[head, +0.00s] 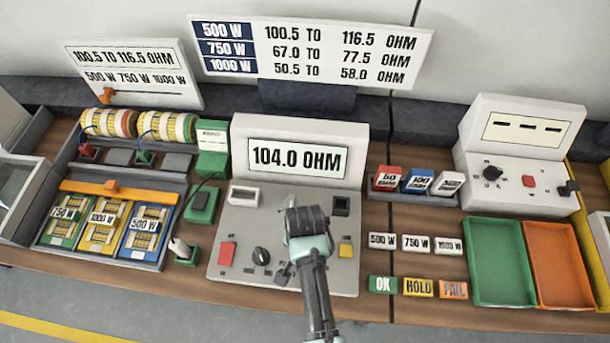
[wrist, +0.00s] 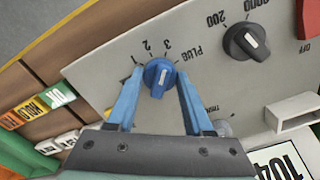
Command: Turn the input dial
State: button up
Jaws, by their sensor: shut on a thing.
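The input dial (wrist: 157,70) is a small blue knob with a white mark, in the middle of the wrist view. It sits on the grey meter panel (wrist: 100,85), with the labels 2, 3 and PLUG around it. The white mark lines up roughly with the 3. My gripper (wrist: 159,78) has its two blue fingers on either side of the dial and is shut on it. In the head view my arm hides the dial. The meter's display (head: 297,160) reads 104.0 OHM.
A black range knob (wrist: 245,41) stands beside the input dial, marked 200. A red button (head: 227,253) and a yellow button (head: 346,250) are on the same panel. OK, HOLD and FAIL tiles (head: 418,287) and a green tray (head: 500,262) lie to the right.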

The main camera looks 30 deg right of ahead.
grip_shut()
jog(key=n+p, duration=0.1)
jog(key=n, duration=0.2)
jog(key=shift+r+n+p, duration=0.1)
jog(key=shift+n+p, duration=0.75)
jog(key=shift+n, duration=1.45)
jog(key=o, duration=1)
grip_release()
